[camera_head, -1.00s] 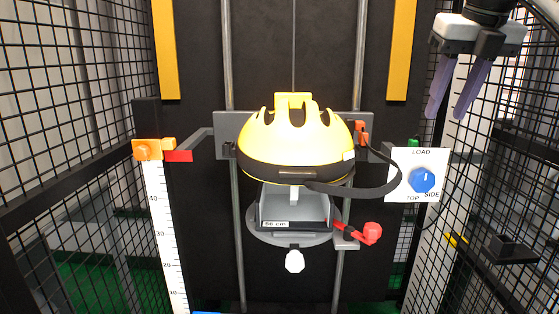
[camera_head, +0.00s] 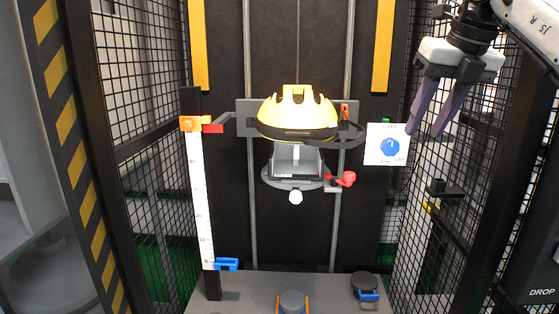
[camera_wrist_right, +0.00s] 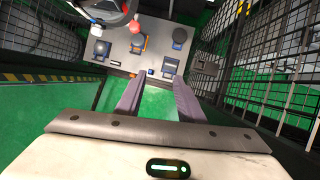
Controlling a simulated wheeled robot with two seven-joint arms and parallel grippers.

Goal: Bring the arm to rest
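My right gripper (camera_head: 423,132) hangs at the upper right in the head view, fingers pointing down. It is open and empty; a gap shows between its two purple fingers in the right wrist view (camera_wrist_right: 160,78). In the head view it appears beside the white load panel (camera_head: 374,157) with its blue knob (camera_head: 390,147); nothing shows it touching the panel. My left gripper is not in view. A yellow helmet (camera_head: 298,112) with a dark strap sits on the carriage (camera_head: 247,118) in the middle of the tower.
A white height scale (camera_head: 200,190) with an orange clamp (camera_head: 193,123) stands at left. Black mesh panels (camera_head: 150,130) flank the tower. The base plate (camera_head: 240,290) holds a round grey part (camera_head: 292,301) and a dark round part (camera_head: 364,280). A DROP box (camera_head: 535,260) stands at right.

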